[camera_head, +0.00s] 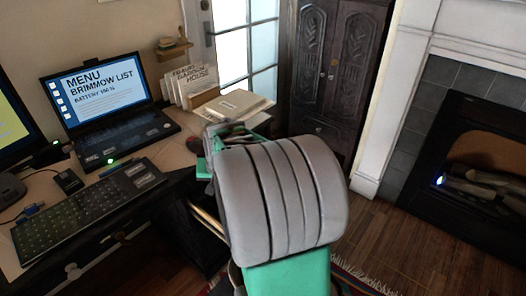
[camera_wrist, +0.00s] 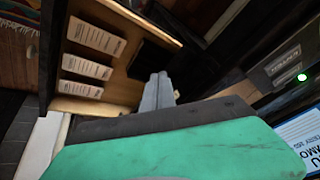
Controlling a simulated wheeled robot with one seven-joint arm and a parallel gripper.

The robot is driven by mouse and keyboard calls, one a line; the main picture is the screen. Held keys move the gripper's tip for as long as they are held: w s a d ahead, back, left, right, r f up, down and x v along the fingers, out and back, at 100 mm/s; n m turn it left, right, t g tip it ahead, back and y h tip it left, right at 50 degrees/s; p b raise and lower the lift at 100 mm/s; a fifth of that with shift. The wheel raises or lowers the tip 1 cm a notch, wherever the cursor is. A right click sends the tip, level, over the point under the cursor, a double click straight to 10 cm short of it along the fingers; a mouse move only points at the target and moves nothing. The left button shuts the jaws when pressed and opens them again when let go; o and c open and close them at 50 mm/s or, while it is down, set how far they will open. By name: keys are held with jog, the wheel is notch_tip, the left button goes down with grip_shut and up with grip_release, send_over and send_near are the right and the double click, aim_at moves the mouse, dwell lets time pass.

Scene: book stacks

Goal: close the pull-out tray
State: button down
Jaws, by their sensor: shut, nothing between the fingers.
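The pull-out tray (camera_wrist: 140,20) is a light wooden tray seen from above in the wrist view, standing out from the dark desk. Several white labelled cards or booklets (camera_wrist: 88,66) and a dark object lie in it. In the head view, only a thin pale edge of the tray (camera_head: 208,221) shows below the desk; my arm hides most of it. My gripper (camera_wrist: 160,80) shows in the wrist view as two grey fingers held together and empty, over the tray. I cannot tell whether they touch it. In the head view my gripper is hidden behind my arm.
The desk (camera_head: 178,156) carries a laptop (camera_head: 98,101), a keyboard (camera_head: 90,204), a mouse (camera_head: 68,181) and several books (camera_head: 236,104). A dark carved cabinet (camera_head: 330,70) stands behind and a fireplace (camera_head: 470,150) is at the right.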

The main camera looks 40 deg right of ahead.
jog(key=s+d+f+m+h+p, duration=0.1)
jog(key=d+m, duration=0.2)
jog(key=d, duration=0.6)
jog(key=d+f+m+t+h+p, duration=0.1)
jog(key=d+f+m, duration=0.1)
jog(key=d, duration=0.8)
jog(key=s+d+f+m+h+p, duration=0.1)
jog(key=d+m, duration=0.2)
jog(key=d, duration=0.6)
jog(key=w+d+f, duration=0.2)
jog(key=w+f, duration=0.6)
jog(key=w, duration=0.1)
jog(key=shift+d, duration=0.3)
jog(key=shift+w+b, duration=0.1)
jog(key=shift+b, duration=0.2)
jog(key=w+b, duration=0.1)
jog(key=w, duration=0.1)
jog(key=w+b, duration=0.1)
jog(key=w, duration=0.1)
jog(key=shift+w+a+f+b, duration=0.1)
jog(key=shift+w+a+b, duration=0.1)
jog(key=shift+w+b, duration=0.15)
jog(key=shift+w+r, duration=0.1)
jog(key=shift+r, duration=0.2)
